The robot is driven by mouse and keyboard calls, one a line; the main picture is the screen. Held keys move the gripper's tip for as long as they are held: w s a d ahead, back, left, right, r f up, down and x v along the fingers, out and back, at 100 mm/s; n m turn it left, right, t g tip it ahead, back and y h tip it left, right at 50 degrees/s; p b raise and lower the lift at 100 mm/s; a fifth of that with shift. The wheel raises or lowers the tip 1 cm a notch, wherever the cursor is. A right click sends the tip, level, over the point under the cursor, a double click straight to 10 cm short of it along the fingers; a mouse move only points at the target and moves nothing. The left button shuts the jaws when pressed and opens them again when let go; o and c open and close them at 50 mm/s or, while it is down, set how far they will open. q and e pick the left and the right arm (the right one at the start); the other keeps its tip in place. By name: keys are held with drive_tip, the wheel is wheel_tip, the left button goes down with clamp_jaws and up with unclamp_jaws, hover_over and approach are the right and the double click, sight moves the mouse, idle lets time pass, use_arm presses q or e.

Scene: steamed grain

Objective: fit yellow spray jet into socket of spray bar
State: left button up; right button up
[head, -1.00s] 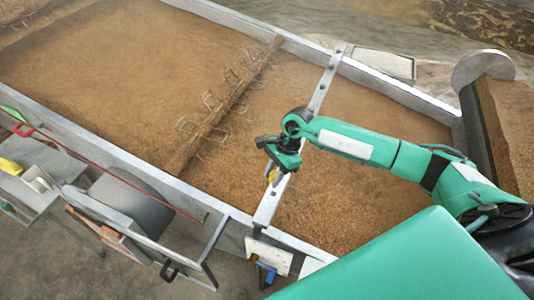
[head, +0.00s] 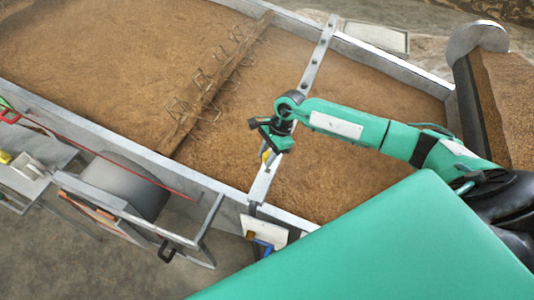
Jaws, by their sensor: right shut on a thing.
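The spray bar (head: 311,66) is a grey metal bar lying across the grain bed, with several dark sockets along its far part. My right gripper (head: 267,152) comes in from the right and is over the near half of the bar. It is shut on the yellow spray jet (head: 265,157), of which only a small yellow part shows below the fingers. The jet appears just above or beside the bar; I cannot tell whether it touches. Any socket under the gripper is hidden. My left gripper is not in view.
The long metal trough (head: 120,147) holds brown grain (head: 110,60). A wooden beam with wire tines (head: 222,75) crosses it left of the bar. A red rod (head: 130,167) runs along the near wall. Blue and white parts (head: 264,232) hang by the bar's near end.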

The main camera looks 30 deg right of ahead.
drive_tip(key=shift+a+p, duration=0.1)
drive_tip(key=shift+p, duration=1.05)
drive_tip(key=shift+f, duration=0.2)
drive_tip(key=shift+f+b, duration=0.35)
drive_tip(key=shift+f, duration=1.2)
drive_tip(key=shift+f+b, duration=0.95)
drive_tip(key=shift+b, duration=0.25)
drive_tip(key=o, duration=1)
drive_tip(key=shift+o, duration=0.2)
